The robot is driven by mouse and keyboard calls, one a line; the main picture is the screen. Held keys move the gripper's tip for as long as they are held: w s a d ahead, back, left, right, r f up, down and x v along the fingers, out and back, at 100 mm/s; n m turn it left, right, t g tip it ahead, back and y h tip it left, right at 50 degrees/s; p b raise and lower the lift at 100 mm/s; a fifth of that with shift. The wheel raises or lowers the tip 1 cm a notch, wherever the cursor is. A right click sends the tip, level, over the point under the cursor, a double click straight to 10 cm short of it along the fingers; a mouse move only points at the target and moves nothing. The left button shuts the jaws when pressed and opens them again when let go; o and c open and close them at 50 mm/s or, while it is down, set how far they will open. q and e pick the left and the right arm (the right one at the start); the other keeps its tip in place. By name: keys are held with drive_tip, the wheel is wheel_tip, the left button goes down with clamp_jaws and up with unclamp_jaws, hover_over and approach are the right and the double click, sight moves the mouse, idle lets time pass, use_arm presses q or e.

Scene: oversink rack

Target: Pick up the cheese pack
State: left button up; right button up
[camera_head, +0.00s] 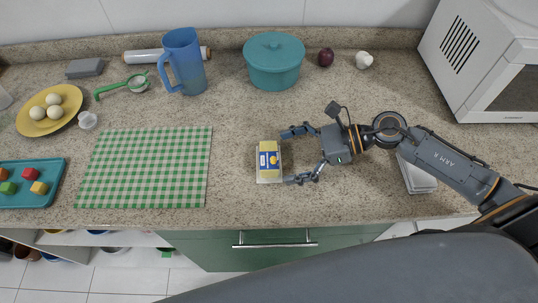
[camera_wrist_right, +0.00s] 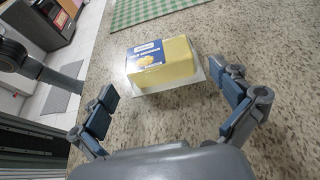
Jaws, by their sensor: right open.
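The cheese pack (camera_head: 269,159) is a yellow block with a blue label. It lies on a thin white base on the speckled counter, right of the green checked mat. It also shows in the right wrist view (camera_wrist_right: 168,66), ahead of the fingers. My right gripper (camera_head: 290,157) is open, with its fingers spread at the pack's right side. In the right wrist view the open fingers (camera_wrist_right: 170,105) stand to the left and right of the pack, apart from it. My left gripper is not in view.
A green checked mat (camera_head: 145,170) lies to the left. A teal pot (camera_head: 274,65), a blue pitcher (camera_head: 184,62), a plum (camera_head: 326,57) and a garlic bulb (camera_head: 363,60) stand at the back. A white microwave (camera_head: 470,60) is at the right. The counter around the pack is clear.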

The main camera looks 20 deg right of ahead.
sight(275, 154)
drive_tip(key=x, duration=0.2)
drive_tip(key=p+x, duration=0.1)
drive_tip(key=shift+w+a+r, duration=0.25)
drive_tip(key=shift+w+a, duration=0.05)
drive_tip(key=shift+a, duration=0.15)
drive_tip(key=shift+a+f, duration=0.2)
drive_tip(key=c, duration=1.2)
drive_tip(key=shift+r, duration=0.5)
drive_tip(key=s+r, duration=0.1)
drive_tip(key=r, duration=0.1)
drive_tip(key=s+r, duration=0.1)
drive_tip(key=r, duration=0.1)
drive_tip(key=s+a+r+b, duration=0.1)
drive_tip(key=s+r, duration=0.1)
drive_tip(key=shift+r, duration=0.35)
drive_tip(key=s+a+r+p, duration=0.1)
drive_tip(key=s+p, duration=0.1)
drive_tip(key=s, duration=0.1)
drive_tip(key=s+a+r+p, duration=0.1)
drive_tip(key=s+r+p, duration=0.1)
drive_tip(key=s, duration=0.1)
drive_tip(key=s+r+p, duration=0.2)
drive_tip(key=s+p, duration=0.1)
drive_tip(key=shift+s+a+r, duration=0.2)
drive_tip(key=shift+s+a, duration=0.05)
drive_tip(key=shift+a, duration=0.15)
